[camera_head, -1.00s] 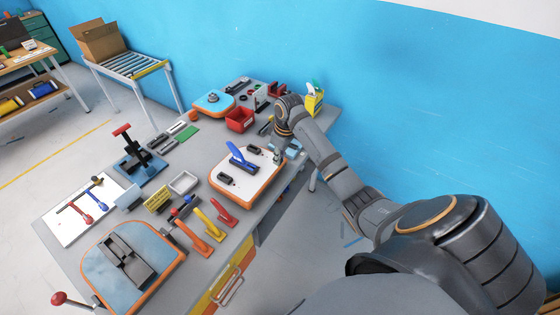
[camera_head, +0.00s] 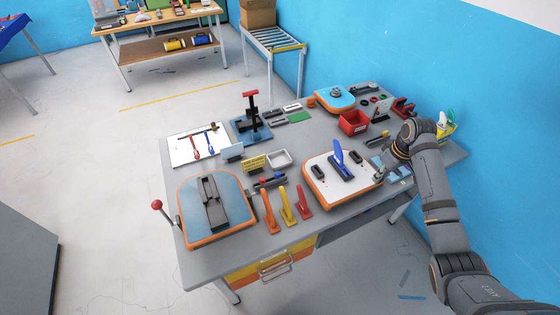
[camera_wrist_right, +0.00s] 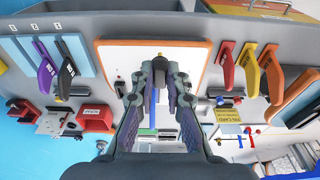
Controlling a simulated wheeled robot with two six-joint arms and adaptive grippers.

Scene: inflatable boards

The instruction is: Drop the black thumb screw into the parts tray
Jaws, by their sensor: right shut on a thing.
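My right gripper (camera_head: 380,172) is over the right edge of the white, orange-rimmed board (camera_head: 318,180). In the right wrist view its two fingers (camera_wrist_right: 160,68) come close together. A small dark piece, which fits the black thumb screw (camera_wrist_right: 160,57), shows between the tips; its shape is mostly hidden. A small light-grey tray (camera_head: 279,159), which looks like the parts tray, lies on the table to the left of the white board. It appears empty. My left gripper is not in view.
A blue-handled clamp (camera_head: 342,166) stands up on the white board. Orange, yellow and red handles (camera_head: 286,206) stand at the front edge. A yellow sign (camera_head: 254,163) is left of the tray, and a red bin (camera_head: 353,123) is behind the board.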

